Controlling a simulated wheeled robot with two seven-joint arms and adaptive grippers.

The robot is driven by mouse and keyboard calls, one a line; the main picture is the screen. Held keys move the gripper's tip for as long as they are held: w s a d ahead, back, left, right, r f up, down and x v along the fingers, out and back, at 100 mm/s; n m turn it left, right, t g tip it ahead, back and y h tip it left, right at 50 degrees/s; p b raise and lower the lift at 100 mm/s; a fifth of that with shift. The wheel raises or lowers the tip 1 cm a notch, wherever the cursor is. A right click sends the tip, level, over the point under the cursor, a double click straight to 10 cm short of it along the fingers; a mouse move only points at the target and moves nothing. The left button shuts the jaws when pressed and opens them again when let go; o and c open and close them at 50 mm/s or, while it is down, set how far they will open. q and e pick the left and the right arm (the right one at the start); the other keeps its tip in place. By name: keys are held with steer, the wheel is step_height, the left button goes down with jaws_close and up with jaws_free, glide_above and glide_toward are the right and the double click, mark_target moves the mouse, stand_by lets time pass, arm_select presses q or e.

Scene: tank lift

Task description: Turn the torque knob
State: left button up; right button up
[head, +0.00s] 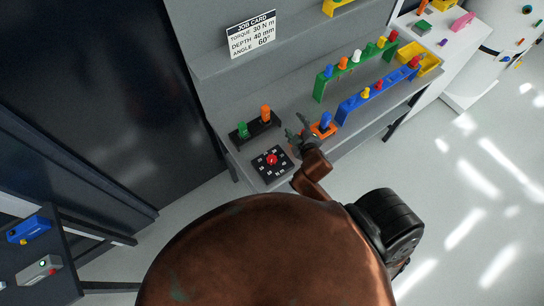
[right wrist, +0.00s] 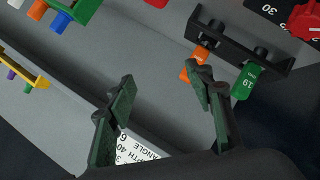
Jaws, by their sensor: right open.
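The torque knob (head: 272,160) is a red knob at the middle of a black dial plate (head: 260,171) with white numbers, on the near left end of the grey bench. In the right wrist view part of the red knob (right wrist: 306,18) shows at the top right corner, with "30" on the dial beside it. Its pointer setting is too small to read. My right gripper (head: 296,127) is open and empty, above the bench just right of and behind the dial, apart from the knob. In the right wrist view its fingers (right wrist: 160,84) are spread. My left gripper is out of view.
A black holder (right wrist: 238,48) with a green and an orange piece stands beside the dial. A job card (head: 251,35) reads torque 30 N m, depth 40 mm, angle 60°. Green (head: 319,90) and blue (head: 347,112) racks and a yellow bin (head: 432,61) stand to the right.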

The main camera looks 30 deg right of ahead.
steer(key=w+a+r+n+t+y, duration=0.1)
steer(key=w+a+r+n+t, duration=0.25)
steer(key=r, duration=0.25)
steer(key=w+a+r+n+t+y, duration=0.1)
steer(key=w+a+r+n+t, duration=0.2)
steer(key=r, duration=0.4)
steer(key=w+a+r+n+y, duration=0.2)
steer(key=a+r+n+y, duration=0.65)
steer(key=a+n, duration=0.4)
steer(key=s+a+f+n+g+y, duration=0.1)
steer(key=s+a+n+g+y, duration=0.1)
steer(key=a+n+g+y, duration=0.3)
steer(key=s+a+f+n+g+y, duration=0.1)
steer(key=s+a+n+y, duration=0.15)
steer(key=a+n, duration=0.5)
steer(key=n+g+h+p, duration=0.2)
steer(key=n+g+h, duration=1.15)
steer(key=n, duration=0.35)
glide_above(272, 159)
steer(key=shift+m+t+h, duration=0.25)
steer(key=shift+t+h, duration=0.2)
steer(key=shift+t, duration=0.05)
step_height(272, 159, down, 26)
steer(key=shift+w+a+f, duration=0.1)
steer(key=shift+f, duration=0.35)
step_height(272, 159, down, 7)
steer(key=shift+r+p, duration=0.1)
steer(key=shift+p, duration=0.7)
